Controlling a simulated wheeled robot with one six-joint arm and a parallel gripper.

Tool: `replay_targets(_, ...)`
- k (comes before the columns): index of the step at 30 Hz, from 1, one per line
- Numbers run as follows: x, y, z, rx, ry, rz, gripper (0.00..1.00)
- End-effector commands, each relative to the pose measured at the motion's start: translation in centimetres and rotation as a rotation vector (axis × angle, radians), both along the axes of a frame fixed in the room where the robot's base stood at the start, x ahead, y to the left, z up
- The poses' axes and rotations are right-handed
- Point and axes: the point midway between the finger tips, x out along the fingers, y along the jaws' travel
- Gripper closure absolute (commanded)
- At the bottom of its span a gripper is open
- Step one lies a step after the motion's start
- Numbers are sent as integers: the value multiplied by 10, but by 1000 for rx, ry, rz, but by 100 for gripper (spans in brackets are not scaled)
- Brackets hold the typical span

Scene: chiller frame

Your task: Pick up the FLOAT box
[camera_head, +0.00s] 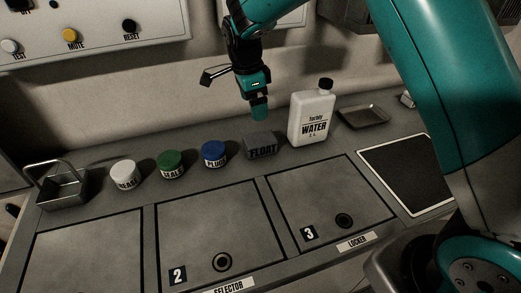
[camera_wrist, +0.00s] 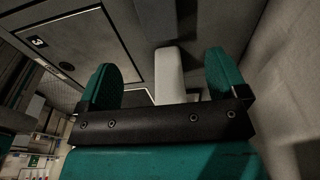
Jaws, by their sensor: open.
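The FLOAT box (camera_head: 262,146) is a small dark grey box with black lettering. It stands on the back ledge in the head view, between the blue-lidded FLUID jar and the white water bottle. My gripper (camera_head: 259,108) hangs just above it in the head view, pointing down, with a gap that I cannot judge exactly. In the wrist view my gripper (camera_wrist: 163,80) has its two green fingers spread apart, and nothing is held. A white shape, apparently the water bottle (camera_wrist: 170,76), shows beyond the fingers.
The water bottle (camera_head: 312,118) stands close right of the box. The blue-lidded jar (camera_head: 214,154), green-lidded jar (camera_head: 171,165) and white jar (camera_head: 125,174) line the ledge leftward. A wire-handled basket (camera_head: 62,190) is far left; a shallow tray (camera_head: 363,116) lies behind right. Numbered hatches lie in front.

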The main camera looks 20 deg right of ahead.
Motion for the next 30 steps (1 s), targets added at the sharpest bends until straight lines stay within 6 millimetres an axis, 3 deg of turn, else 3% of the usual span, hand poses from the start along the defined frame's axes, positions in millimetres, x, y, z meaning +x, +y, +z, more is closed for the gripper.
replay_targets(3,-1,-4,-30,-2,6,0,8)
replay_targets(9,-1,-10,-72,0,4,2,8)
replay_targets(20,-2,-13,-100,0,3,4,8)
replay_targets(30,-3,-18,-144,1,1,4,8)
